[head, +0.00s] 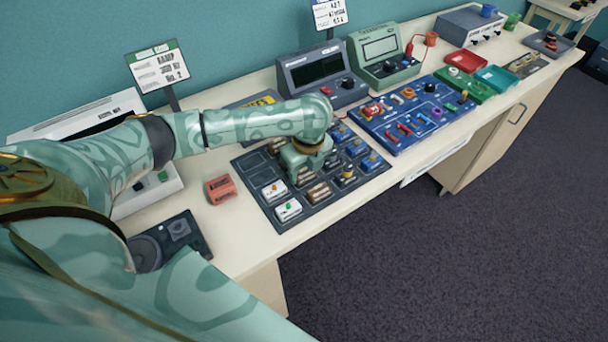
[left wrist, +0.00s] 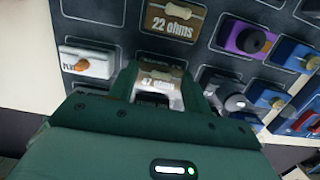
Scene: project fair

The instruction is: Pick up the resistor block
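My left gripper (head: 306,164) is low over the dark component tray (head: 262,165) in the head view. In the left wrist view its two green fingers (left wrist: 158,88) stand on either side of a resistor block (left wrist: 160,82) labelled 47 ohms. I cannot tell whether the fingers press on the block or a small gap remains. Another resistor block (left wrist: 172,24), labelled 22 ohms, lies just beyond it. Brown resistor blocks also show in the tray in the head view (head: 318,192). My right gripper is not in view.
White blocks with small lamps (head: 288,210) and blue blocks (head: 372,161) share the tray. A red block (head: 220,189) lies on the bench to its left. A blue circuit board (head: 405,125) and meters (head: 322,72) stand beyond. Bare bench (head: 240,235) is at the front left.

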